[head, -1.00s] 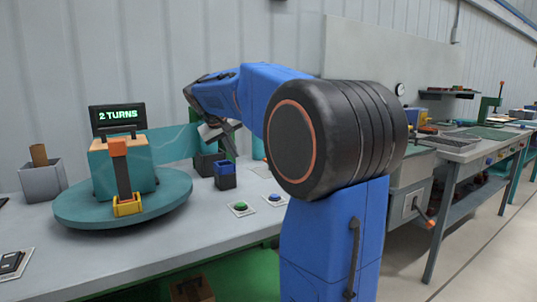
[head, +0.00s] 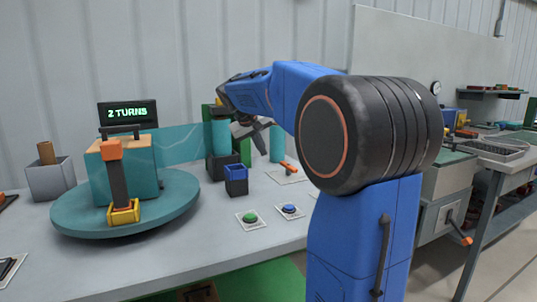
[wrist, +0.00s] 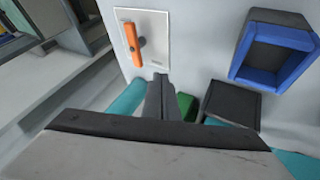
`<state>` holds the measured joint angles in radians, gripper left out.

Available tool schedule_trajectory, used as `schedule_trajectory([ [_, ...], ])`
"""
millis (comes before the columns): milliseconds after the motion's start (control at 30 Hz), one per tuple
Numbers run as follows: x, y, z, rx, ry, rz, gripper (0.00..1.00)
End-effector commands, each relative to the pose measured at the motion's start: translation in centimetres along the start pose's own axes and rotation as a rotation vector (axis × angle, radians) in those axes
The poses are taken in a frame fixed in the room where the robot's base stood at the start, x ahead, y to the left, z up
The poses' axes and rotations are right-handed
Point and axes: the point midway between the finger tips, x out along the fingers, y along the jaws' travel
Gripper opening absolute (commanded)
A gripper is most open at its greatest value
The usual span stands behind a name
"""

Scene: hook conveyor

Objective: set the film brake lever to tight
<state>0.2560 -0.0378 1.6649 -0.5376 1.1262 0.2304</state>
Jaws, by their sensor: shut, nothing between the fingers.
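A small orange lever (head: 289,168) on a white plate lies on the bench behind my arm in the head view. My gripper (head: 262,145) is shut and empty, above the bench and to the left of the lever in the head view. In the wrist view its closed fingers (wrist: 160,92) are just below the plate, apart from the lever.
A blue-rimmed dark box (head: 236,180) stands left of the gripper. Green (head: 250,218) and blue (head: 289,210) buttons sit in front. A teal turntable (head: 75,215) carries a wrapped block (head: 110,170); a display (head: 127,113) reads "2 TURNS". Teal rolls (head: 277,145) stand behind.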

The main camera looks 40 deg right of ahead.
Motion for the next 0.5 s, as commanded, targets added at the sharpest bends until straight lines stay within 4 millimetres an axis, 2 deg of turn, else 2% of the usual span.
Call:
schedule_trajectory([
  [500, 8.9, 0.0, 0.1, 0.000, -0.003, 0.000, 0.00],
])
